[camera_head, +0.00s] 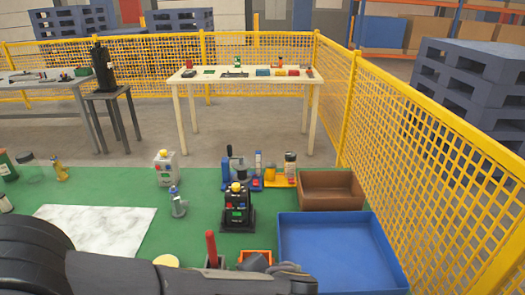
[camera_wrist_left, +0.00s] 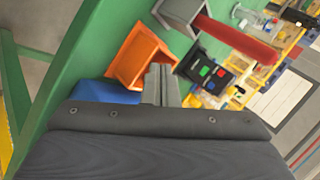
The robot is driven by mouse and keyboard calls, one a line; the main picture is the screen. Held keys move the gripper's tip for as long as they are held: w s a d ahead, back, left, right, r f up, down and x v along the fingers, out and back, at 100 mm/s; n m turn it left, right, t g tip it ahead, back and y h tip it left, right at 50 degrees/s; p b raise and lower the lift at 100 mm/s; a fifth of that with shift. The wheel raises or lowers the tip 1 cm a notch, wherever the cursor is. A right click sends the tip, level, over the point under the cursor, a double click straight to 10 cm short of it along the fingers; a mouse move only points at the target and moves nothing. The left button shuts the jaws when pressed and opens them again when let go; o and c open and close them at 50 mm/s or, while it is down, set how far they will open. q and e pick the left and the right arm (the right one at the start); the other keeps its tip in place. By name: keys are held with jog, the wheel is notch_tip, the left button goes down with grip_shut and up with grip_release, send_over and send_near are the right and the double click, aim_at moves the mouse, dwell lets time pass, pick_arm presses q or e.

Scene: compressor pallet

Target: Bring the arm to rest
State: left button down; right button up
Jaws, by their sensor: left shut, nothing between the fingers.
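My left arm (camera_head: 120,272) reaches in from the left along the near edge of the green table. My left gripper (camera_head: 280,268) is low at the near edge, in front of a small orange bin (camera_head: 257,253) and left of the blue tray (camera_head: 340,250). In the left wrist view the gripper's fingers (camera_wrist_left: 163,75) are together and empty, beside the orange bin (camera_wrist_left: 137,55). Part of the orange bin is hidden behind the gripper in the head view. My right gripper is in neither view.
A grey holder with a red handle (camera_head: 211,245) stands just beyond the arm. A black device with buttons (camera_head: 238,208), a brown bin (camera_head: 331,190) and several bottles stand farther back. A marble slab (camera_head: 100,225) lies at left. Yellow mesh fencing (camera_head: 440,170) borders the right.

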pick_arm(q)
jog(key=s+a+r+n+g+h+p, duration=0.1)
jog(key=s+a+r+n+h+p, duration=0.1)
jog(key=s+a+n, duration=0.4)
jog(key=s+a+r+n+g+h+p, duration=0.1)
jog(key=s+a+r+n+h+p, duration=0.2)
jog(key=s+a, duration=0.6)
jog(key=a+r+n+h, duration=0.2)
jog(key=a+r+n, duration=0.1)
jog(key=shift+a+h+p, duration=0.15)
jog(key=shift+h+p, duration=0.15)
jog(key=shift+p, duration=0.05)
jog(key=shift+w+r, duration=0.1)
dwell(0.8)
